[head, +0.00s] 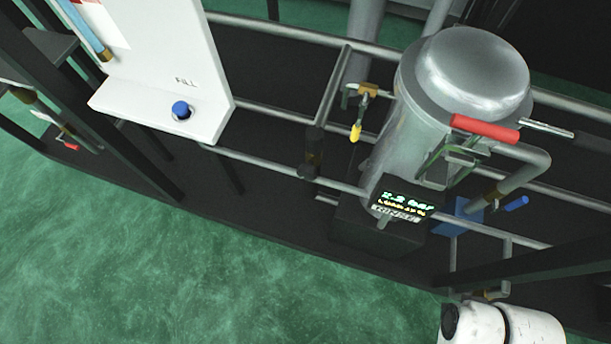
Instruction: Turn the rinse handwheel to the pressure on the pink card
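A small black display (404,201) with lit green and yellow characters stands at the foot of a steel tank. The digits are too small to read surely, but the unit looks like "bar". A label under it (397,215) appears to read RINSE. I cannot make out a handwheel for certain. No pink card can be told; only a small red patch shows at the top left edge. My gripper is not in view; a white rounded part of my arm (500,325) shows at the bottom right.
The domed tank (470,70) stands among grey pipes and rails. A red lever handle (485,127), a yellow handle (356,132) and a blue handle (516,204) stick out. A white panel (165,55) marked FILL carries a blue knob (181,110). The green floor (200,265) in front is clear.

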